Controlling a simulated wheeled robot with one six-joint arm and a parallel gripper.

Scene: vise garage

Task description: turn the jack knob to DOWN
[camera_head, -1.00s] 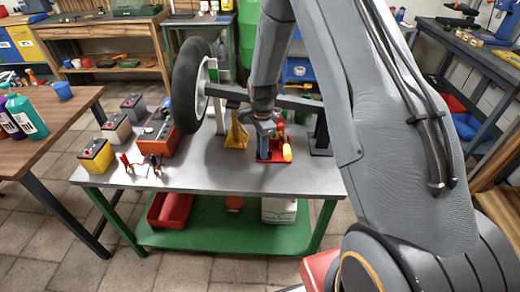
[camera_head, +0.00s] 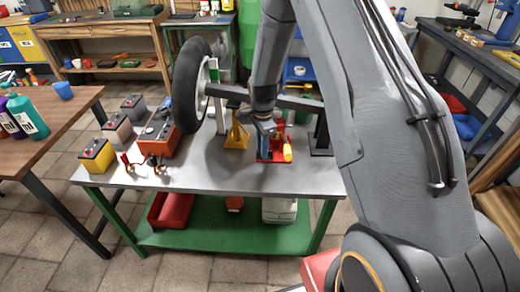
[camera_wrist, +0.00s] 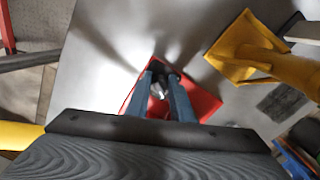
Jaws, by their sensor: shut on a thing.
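The red jack (camera_head: 278,156) stands on the grey-topped workbench, with a yellow part (camera_head: 288,152) on its right side. Its red base (camera_wrist: 206,103) shows in the wrist view around my fingers. My gripper (camera_head: 264,141) reaches down at the jack from above. In the wrist view my two blue-grey fingers (camera_wrist: 162,84) are shut on a small metallic part, the jack knob (camera_wrist: 159,90), low over the base. The fingers and wrist hide most of the knob, and I cannot read any DOWN mark.
A yellow stand (camera_head: 237,134) is close left of the jack; it also shows in the wrist view (camera_wrist: 262,58). A black wheel (camera_head: 188,86) on a dark beam (camera_head: 302,104) rises behind. Several batteries (camera_head: 96,154) sit at left. The bench's front (camera_head: 215,178) is clear.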

